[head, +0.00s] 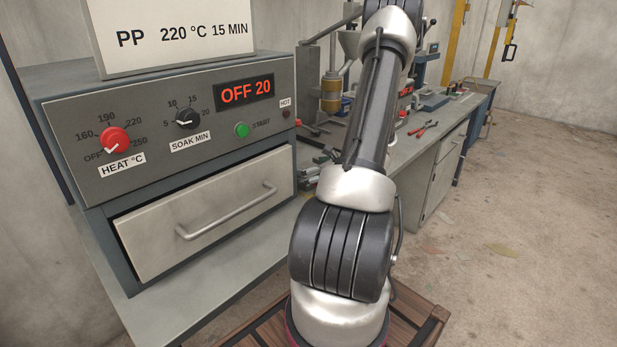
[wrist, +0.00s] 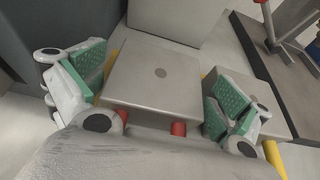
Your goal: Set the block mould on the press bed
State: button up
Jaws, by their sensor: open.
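In the wrist view my gripper (wrist: 157,80) is open, with one green-padded finger on either side of a grey, square-topped metal block (wrist: 150,88). The block has a small round dimple in the middle of its top. It looks like the block mould, though no label shows. I cannot tell whether either pad touches it. Red-ended parts show by its near edge. My wrist housing hides the area nearer the camera. In the head view my gripper is out of the frame and my arm covers part of the bench. I cannot make out the press bed for certain.
In the head view an oven (head: 190,130) with a closed drawer stands at left, its display reading OFF 20. A long bench (head: 425,143) with tools runs behind my arm. Open floor lies at right. In the wrist view a dark base (wrist: 262,62) with a red-ended lever stands upper right.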

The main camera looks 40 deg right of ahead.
jog(key=c, duration=1.7)
jog(key=shift+r, duration=0.1)
jog(key=shift+r, duration=0.1)
